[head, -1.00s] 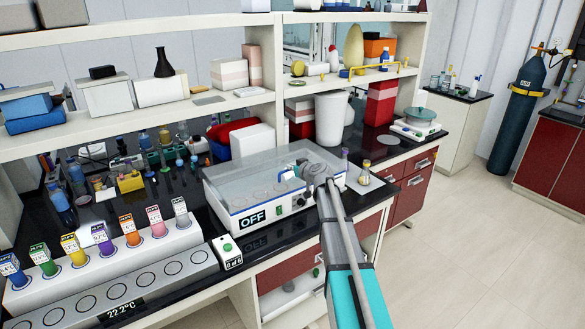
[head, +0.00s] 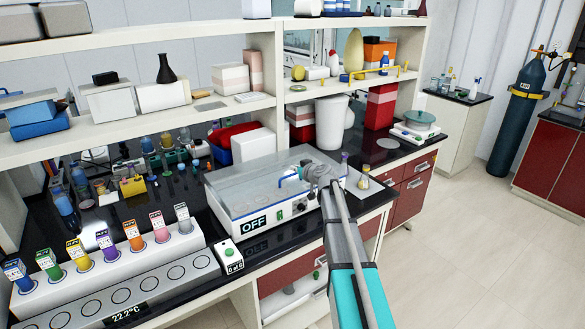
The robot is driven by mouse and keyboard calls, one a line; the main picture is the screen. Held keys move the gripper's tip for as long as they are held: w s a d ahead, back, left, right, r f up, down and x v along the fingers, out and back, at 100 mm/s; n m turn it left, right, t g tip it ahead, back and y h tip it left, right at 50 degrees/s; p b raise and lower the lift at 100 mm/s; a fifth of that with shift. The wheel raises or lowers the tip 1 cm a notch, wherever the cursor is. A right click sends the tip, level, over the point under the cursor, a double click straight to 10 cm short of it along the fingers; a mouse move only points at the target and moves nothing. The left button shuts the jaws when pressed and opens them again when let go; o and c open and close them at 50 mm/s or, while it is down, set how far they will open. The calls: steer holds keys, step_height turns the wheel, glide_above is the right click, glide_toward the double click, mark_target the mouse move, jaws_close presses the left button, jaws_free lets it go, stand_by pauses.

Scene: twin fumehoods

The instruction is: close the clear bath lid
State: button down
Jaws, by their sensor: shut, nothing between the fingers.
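The bath (head: 287,214) is a low white box with a blue stripe, an "OFF" display and front knobs, on the dark bench. Its clear lid (head: 245,178) appears as a greyish see-through panel over the top. It looks about flat, but I cannot tell whether its edge meets the rim all round. My gripper (head: 312,174) is at the bath's right end, close to the lid's right side, shut and empty. The fingertips are small and partly hidden by the gripper body, so contact with the lid is unclear.
A tube rack (head: 120,265) with coloured labels stands at front left, and a small counter box (head: 229,255) beside the bath. A small flask (head: 364,178) stands just right of my gripper. Shelves (head: 150,119) run above the bench. Open floor lies to the right.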

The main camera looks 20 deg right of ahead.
steer(key=s+d+f+b, duration=0.2)
steer(key=s+f+b, duration=0.2)
steer(key=s, duration=0.3)
steer(key=shift+f, duration=0.25)
steer(key=shift+a, duration=0.1)
steer(key=s+a+f+g, duration=0.4)
steer(key=s+a+f, duration=0.1)
steer(key=s+a, duration=0.3)
steer(key=s+a+f+g, duration=0.4)
steer(key=s+a, duration=0.3)
steer(key=s+a+f+m+g+h, duration=0.1)
steer(key=s+f+g+h, duration=0.1)
steer(key=s, duration=0.6)
steer(key=s+a+f+m+g+h, duration=0.1)
steer(key=s+g, duration=0.3)
steer(key=s, duration=0.4)
steer(key=shift+s+f+m+h, duration=0.2)
steer(key=shift+f+m+h, duration=0.2)
steer(key=shift+f+m, duration=0.15)
steer(key=shift+a, duration=0.1)
